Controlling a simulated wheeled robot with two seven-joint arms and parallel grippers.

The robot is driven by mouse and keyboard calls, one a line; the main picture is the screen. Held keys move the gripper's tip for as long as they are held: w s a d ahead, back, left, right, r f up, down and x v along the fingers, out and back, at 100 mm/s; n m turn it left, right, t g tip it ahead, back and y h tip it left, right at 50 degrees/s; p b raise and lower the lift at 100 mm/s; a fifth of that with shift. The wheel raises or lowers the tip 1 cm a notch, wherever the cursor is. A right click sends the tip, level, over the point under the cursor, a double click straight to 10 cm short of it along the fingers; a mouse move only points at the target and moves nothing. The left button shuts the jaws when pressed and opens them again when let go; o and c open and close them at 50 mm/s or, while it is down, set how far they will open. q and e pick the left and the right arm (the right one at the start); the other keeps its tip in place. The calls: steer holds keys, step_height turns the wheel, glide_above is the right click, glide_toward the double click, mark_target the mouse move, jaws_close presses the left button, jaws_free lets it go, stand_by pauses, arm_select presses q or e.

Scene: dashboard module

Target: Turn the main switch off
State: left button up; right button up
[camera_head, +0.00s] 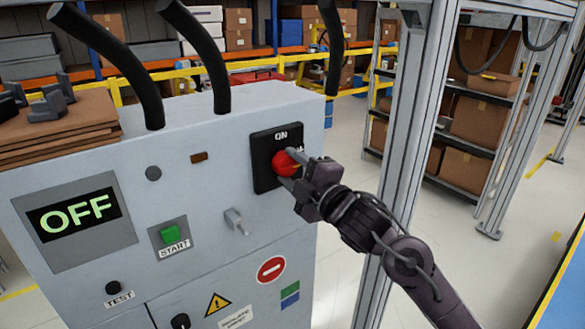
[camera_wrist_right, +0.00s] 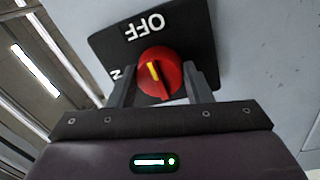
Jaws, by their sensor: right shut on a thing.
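The main switch is a red rotary knob (camera_head: 284,163) on a black plate (camera_head: 263,179) at the upper right of the grey cabinet front. The plate's ON label shows at its top in the head view. My right gripper (camera_head: 290,168) is shut on the knob, reaching in from the right. In the right wrist view, the red knob (camera_wrist_right: 161,73) sits between the two fingers. Its yellow mark (camera_wrist_right: 153,71) points towards the OFF label (camera_wrist_right: 143,25), which appears upside down. The cabinet's display (camera_head: 79,214) reads OFF in green. My left gripper is out of view.
The cabinet front also has a green START button (camera_head: 170,233), a small metal handle (camera_head: 236,221) and a black TEST knob (camera_head: 113,288). Thick black cables (camera_head: 207,55) rise from its top. A metal frame post (camera_head: 408,130) stands close behind my right arm.

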steer(key=shift+f, duration=0.1)
steer(key=o, duration=1)
steer(key=b+v, duration=0.2)
steer(key=v, duration=0.5)
steer(key=shift+s+d, duration=0.25)
steer(key=shift+s, duration=0.05)
